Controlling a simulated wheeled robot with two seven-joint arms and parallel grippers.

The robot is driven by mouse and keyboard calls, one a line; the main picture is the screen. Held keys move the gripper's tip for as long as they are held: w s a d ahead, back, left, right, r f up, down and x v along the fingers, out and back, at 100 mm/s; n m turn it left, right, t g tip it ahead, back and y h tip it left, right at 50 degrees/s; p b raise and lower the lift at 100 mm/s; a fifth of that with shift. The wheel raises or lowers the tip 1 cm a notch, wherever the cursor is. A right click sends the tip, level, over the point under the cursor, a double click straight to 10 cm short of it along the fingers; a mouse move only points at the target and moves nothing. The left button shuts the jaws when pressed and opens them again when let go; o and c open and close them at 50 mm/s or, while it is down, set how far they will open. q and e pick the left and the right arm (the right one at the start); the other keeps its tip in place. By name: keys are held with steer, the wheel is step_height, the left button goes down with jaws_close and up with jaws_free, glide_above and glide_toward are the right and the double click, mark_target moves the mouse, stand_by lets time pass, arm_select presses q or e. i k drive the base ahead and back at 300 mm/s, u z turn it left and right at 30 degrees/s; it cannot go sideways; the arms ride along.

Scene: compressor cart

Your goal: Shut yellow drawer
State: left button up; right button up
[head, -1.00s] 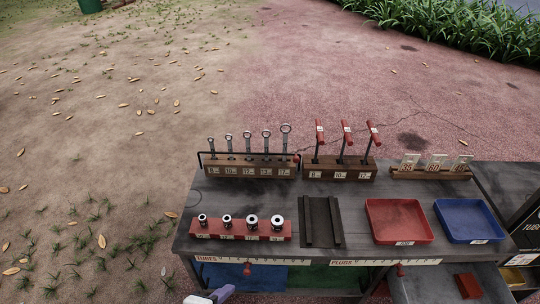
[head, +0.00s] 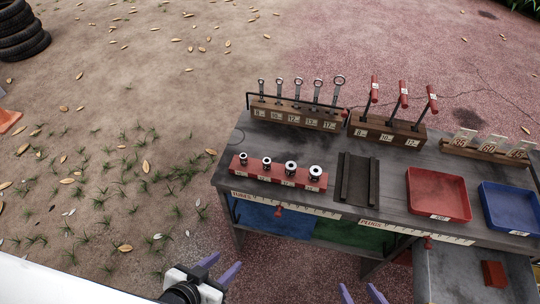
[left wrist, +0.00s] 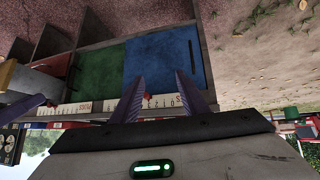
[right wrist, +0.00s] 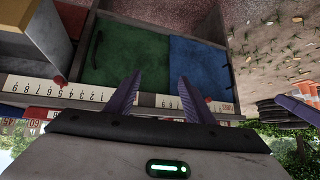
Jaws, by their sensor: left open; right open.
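In the right wrist view, a yellow-orange surface (right wrist: 66,15) beside a grey panel shows at the upper left; it may be part of the yellow drawer. I cannot tell how far out it stands, and no yellow drawer front shows clearly in the head view. My left gripper (head: 217,270) is open and empty, off the cart's front left side; its fingers also show in the left wrist view (left wrist: 161,82). My right gripper (head: 362,294) is open and empty at the bottom edge of the head view, in front of the cart; its fingers also show in the right wrist view (right wrist: 160,84).
The cart top (head: 325,205) carries socket and tool racks, a red tray (head: 438,194) and a blue tray (head: 512,208). Red knobs (head: 278,209) sit on its ruler-marked front edge. A lower grey surface (head: 455,280) with a red block (head: 494,274) is at right.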

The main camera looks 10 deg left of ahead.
mark_target(447, 272)
steer(key=z, duration=2.1)
steer(key=k, duration=0.5)
steer(key=u, duration=0.7)
steer(key=i, duration=0.9)
steer(key=z, duration=0.55)
